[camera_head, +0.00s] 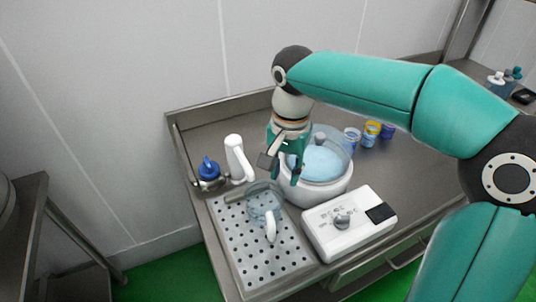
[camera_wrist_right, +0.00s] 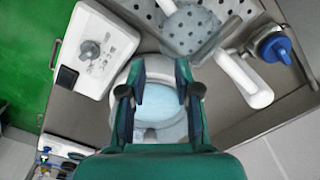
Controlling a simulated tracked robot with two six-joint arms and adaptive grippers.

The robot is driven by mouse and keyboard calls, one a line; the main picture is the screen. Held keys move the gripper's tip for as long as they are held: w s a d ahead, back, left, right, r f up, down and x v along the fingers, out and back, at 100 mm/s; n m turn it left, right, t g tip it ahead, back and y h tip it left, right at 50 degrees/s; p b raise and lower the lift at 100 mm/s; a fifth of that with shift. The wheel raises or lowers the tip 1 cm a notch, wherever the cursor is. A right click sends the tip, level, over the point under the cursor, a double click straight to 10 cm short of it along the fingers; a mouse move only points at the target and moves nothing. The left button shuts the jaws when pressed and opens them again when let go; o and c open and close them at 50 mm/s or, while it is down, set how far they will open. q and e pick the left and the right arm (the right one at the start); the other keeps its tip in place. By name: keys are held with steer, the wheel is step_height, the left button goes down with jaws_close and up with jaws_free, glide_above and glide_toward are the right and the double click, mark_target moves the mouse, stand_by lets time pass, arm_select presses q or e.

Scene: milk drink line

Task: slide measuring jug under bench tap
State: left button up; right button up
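The measuring jug (camera_head: 262,207) is clear with a white handle and stands on the perforated steel tray (camera_head: 229,238), near its back edge. The jug also shows at the top of the right wrist view (camera_wrist_right: 188,32). The white bench tap (camera_head: 237,158) stands just behind the jug; I cannot tell if the jug is directly under its outlet. My right gripper (camera_head: 283,160) is beside and over the near left rim of a white bowl, right of the tap. In the right wrist view its fingers (camera_wrist_right: 160,72) are apart with nothing held. My left gripper is not visible.
The white bowl with pale blue contents (camera_head: 319,163) and the white control box (camera_head: 348,222) stand right of the tray. A blue-topped item (camera_head: 208,170) is left of the tap. Small jars (camera_head: 370,132) stand behind the bowl.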

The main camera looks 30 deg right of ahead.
mark_target(280, 219)
steer(key=shift+d+r, duration=0.15)
steer(key=shift+r, duration=0.4)
steer(key=shift+w+f, duration=0.1)
steer(key=shift+f, duration=0.05)
steer(key=f, duration=1.6)
steer(key=shift+w+a+f, duration=0.2)
steer(key=shift+a+f, duration=0.05)
steer(key=shift+f, duration=0.05)
jaws_close()
